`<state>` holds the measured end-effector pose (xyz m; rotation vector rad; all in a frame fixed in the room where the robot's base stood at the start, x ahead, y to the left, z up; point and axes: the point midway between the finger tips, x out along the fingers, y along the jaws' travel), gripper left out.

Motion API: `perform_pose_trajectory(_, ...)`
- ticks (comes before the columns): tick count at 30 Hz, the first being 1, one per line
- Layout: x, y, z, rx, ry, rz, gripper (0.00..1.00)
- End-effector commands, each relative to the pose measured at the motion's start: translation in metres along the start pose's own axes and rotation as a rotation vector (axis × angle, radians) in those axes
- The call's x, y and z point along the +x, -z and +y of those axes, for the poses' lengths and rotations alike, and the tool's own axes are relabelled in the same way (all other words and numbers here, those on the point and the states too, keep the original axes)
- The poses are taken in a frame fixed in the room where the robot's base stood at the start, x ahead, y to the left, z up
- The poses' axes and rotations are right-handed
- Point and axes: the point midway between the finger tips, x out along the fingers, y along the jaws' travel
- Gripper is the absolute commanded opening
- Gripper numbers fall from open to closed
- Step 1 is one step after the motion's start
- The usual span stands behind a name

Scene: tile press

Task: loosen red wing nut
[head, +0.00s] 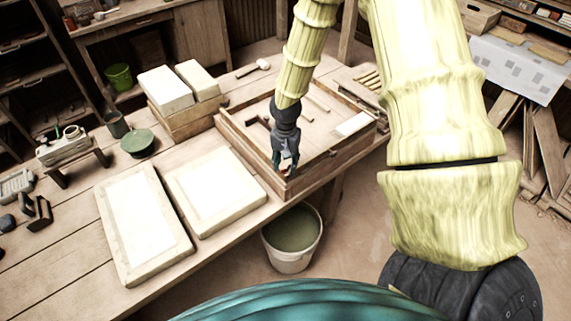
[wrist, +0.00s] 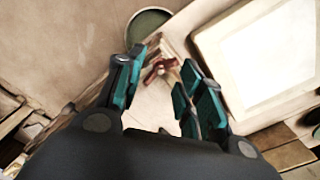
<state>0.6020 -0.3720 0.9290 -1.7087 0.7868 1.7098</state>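The red wing nut (wrist: 154,71) shows in the wrist view, between and slightly beyond my fingertips, beside a wooden edge. My gripper (wrist: 163,66) is open, with one teal-and-black finger on each side of the nut; I see no clear contact. In the head view my gripper (head: 286,162) points down at the near corner of the wooden press box (head: 250,160). The nut is too small and too covered by my fingers to make out there.
A bucket (head: 291,240) stands on the floor below the bench edge; its rim also shows in the wrist view (wrist: 137,36). Two framed white slabs (head: 143,218) (head: 213,188) lie left of the box. Small tools lie inside the box.

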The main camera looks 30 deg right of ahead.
Motion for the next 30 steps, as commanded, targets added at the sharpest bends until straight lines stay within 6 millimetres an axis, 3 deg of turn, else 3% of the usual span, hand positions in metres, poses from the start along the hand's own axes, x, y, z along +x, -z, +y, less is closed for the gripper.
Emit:
perform_pose_trajectory(7, 0.013, 0.000, 0.000, -0.001, 0.001, 0.000, 0.38)
perform_pose_trajectory(18, 0.016, 0.000, 0.000, 0.000, 0.001, 0.000, 0.38)
perform_pose_trajectory(24, 0.016, 0.000, 0.000, 0.000, 0.001, 0.000, 0.03)
perform_pose_trajectory(30, 0.016, 0.000, 0.000, 0.000, 0.001, 0.000, 0.00)
